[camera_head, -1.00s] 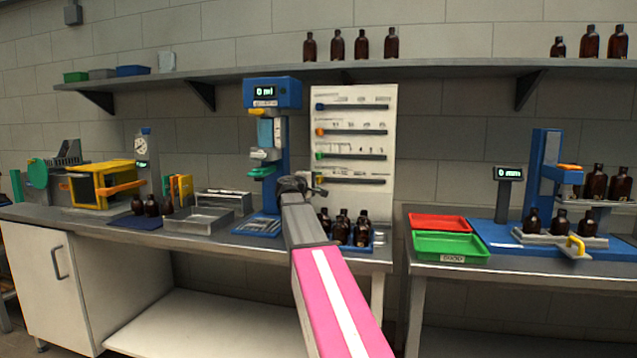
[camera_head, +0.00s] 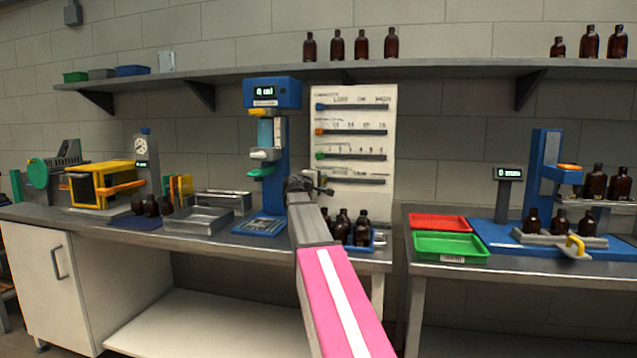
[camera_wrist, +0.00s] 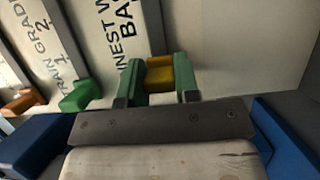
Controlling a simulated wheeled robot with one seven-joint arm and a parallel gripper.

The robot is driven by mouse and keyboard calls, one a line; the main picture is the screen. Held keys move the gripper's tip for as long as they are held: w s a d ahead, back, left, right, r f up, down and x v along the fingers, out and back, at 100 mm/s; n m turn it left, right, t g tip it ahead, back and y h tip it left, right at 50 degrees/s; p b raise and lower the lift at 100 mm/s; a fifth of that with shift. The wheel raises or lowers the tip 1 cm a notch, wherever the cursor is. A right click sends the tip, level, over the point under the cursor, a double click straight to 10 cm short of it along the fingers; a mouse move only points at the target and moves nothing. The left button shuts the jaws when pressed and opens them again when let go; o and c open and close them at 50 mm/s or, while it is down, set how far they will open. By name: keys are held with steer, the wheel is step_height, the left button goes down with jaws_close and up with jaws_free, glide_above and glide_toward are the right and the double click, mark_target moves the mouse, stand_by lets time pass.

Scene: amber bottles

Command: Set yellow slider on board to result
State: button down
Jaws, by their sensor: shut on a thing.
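The white board (camera_head: 352,108) stands upright against the wall at the back of the left bench, with several horizontal slots. Its blue slider (camera_head: 320,107), orange slider (camera_head: 319,132) and green slider (camera_head: 320,155) sit at the left ends of their slots. My gripper (camera_head: 322,186) is at the left of the lowest slot and hides the yellow slider in the head view. In the wrist view the yellow slider (camera_wrist: 160,76) lies between the green fingertips of my gripper (camera_wrist: 158,84), which are shut on it. Board lettering near the fingers is partly cut off.
Amber bottles (camera_head: 361,232) stand in a blue tray below the board, close under my arm. A blue machine (camera_head: 272,92) with a display stands just left of the board. The shelf (camera_head: 430,71) runs above it.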

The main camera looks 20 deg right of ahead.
mark_target(386, 182)
steer(key=s+d, duration=0.4)
steer(key=d, duration=0.2)
steer(key=s+d, duration=0.4)
steer(key=d, duration=0.2)
steer(key=s+d, duration=0.5)
steer(key=d, duration=0.2)
steer(key=shift+d, duration=0.1)
steer(key=c, duration=0.8)
jaws_free()
steer(key=shift+s+d, duration=0.1)
steer(key=shift+c, duration=0.2)
steer(key=v, duration=1)
steer(key=shift+s+a, duration=0.15)
steer(key=shift+a, duration=0.2)
steer(key=shift+f, duration=0.1)
